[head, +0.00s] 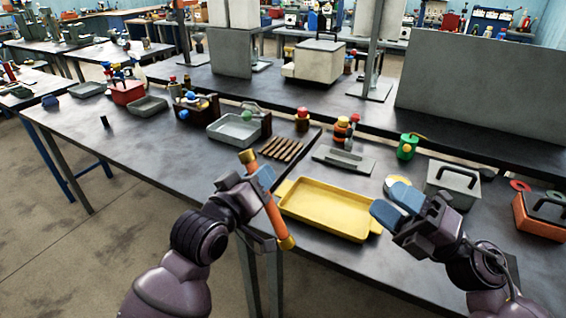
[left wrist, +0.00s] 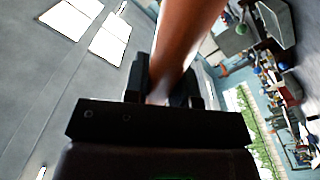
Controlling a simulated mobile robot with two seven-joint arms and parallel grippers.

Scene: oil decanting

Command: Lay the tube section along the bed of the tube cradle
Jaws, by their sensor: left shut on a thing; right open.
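The tube section (head: 274,214) is an orange tube with yellow ends. My left gripper (head: 261,183) is shut around its middle and holds it up at a slant, in front of the table's near edge. In the left wrist view the tube (left wrist: 183,40) rises from between the fingers. A long, low grey piece with a raised strip (head: 343,161) lies behind the yellow tray and looks like the tube cradle; its bed is hard to make out. My right gripper (head: 389,204) is open and empty, near the right end of the tray.
The yellow tray (head: 325,228) lies on the table between my grippers. A slatted brown rack (head: 282,149) and a grey tray (head: 234,130) are farther back. A green container (head: 407,147) and a grey box with a handle (head: 452,184) stand at right. The table's left half has clear room.

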